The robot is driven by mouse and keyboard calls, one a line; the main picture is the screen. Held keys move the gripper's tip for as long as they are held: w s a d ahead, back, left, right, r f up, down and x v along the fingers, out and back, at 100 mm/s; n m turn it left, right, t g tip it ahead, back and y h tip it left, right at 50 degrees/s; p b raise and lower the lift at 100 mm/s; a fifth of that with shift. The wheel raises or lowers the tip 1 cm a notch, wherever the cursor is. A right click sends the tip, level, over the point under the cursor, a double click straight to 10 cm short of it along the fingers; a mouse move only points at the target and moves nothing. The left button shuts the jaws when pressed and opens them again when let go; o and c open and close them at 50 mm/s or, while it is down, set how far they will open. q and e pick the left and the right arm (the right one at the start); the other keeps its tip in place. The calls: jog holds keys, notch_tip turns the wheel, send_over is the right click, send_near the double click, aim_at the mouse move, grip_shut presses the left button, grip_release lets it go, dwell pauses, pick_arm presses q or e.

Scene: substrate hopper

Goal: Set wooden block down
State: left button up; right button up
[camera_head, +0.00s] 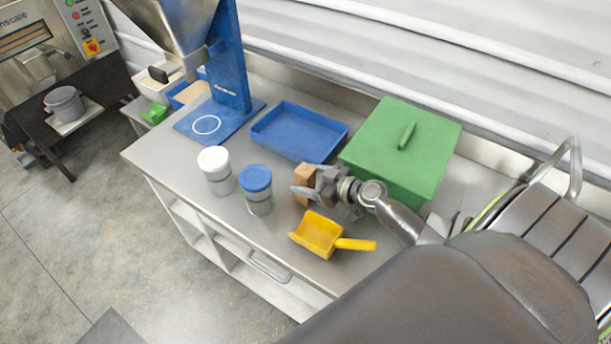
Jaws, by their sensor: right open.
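The wooden block (304,197) is a small brown piece near the middle of the metal worktop (160,155). My right gripper (308,183) reaches in from the right, with its jaws open around the block. The fingers hide part of the block. I cannot tell whether they touch it, or whether its underside rests fully on the worktop. My left gripper is not in view.
A yellow scoop (317,234) lies in front of the gripper. A blue-lidded jar (257,190) and a white-lidded jar (216,170) stand left. A blue tray (298,130) and green lidded box (405,150) stand behind. The hopper's blue stand (229,60) is farther left.

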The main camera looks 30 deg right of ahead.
jog(key=x, duration=0.3)
jog(key=shift+w, duration=0.2)
jog(key=shift+s, duration=0.1)
jog(key=shift+c, duration=0.3)
jog(key=shift+c, duration=1.2)
jog(key=c, duration=0.9)
